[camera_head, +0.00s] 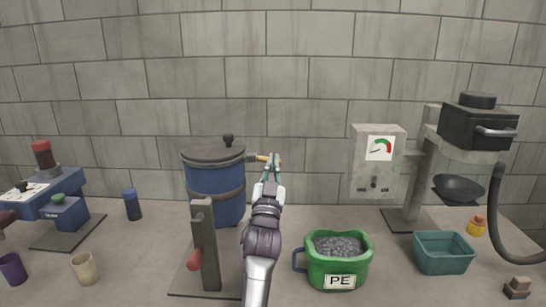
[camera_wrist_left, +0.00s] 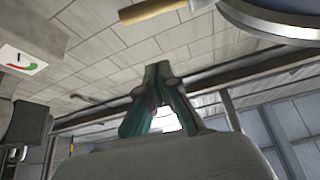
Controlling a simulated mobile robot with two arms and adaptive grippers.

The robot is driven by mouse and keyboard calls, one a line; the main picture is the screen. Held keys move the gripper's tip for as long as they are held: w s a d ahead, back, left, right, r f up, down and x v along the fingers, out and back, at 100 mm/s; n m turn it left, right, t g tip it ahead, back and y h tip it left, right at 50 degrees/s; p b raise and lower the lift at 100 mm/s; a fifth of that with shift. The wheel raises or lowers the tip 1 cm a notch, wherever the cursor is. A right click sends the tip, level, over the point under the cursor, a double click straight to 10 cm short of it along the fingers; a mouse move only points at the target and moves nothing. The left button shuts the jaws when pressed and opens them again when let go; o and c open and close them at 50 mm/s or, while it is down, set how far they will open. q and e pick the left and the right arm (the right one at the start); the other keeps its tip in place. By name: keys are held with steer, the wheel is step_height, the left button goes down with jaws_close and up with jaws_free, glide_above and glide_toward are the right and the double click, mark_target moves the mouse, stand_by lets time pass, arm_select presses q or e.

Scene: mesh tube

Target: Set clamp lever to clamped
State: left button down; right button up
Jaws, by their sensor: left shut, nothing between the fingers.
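A blue canister (camera_head: 214,192) with a dark lid (camera_head: 213,150) stands left of the middle. A short lever with a yellow-brown handle (camera_head: 261,158) sticks out to the right near its rim; it seems to be the clamp lever. The handle also shows at the top of the left wrist view (camera_wrist_left: 152,11), beside a round metal rim (camera_wrist_left: 275,22). My left gripper (camera_head: 271,157) is shut and empty, fingers pointing up. Its tips overlap the handle's outer end in the head view; in the wrist view they look apart from it. My right gripper is out of view.
A grey post with a red-handled lever (camera_head: 205,245) stands in front of the canister. A green PE tub of granules (camera_head: 352,266) is close right of my arm. A gauge box (camera_head: 376,160) and teal bin (camera_head: 443,254) are further right.

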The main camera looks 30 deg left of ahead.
arm_select(q)
steer(key=p+x, duration=0.2)
steer(key=x, duration=0.4)
steer(key=shift+a+f, duration=0.15)
steer(key=shift+f, duration=0.9)
steer(key=shift+a+f, duration=0.2)
steer(key=shift+f, duration=0.85)
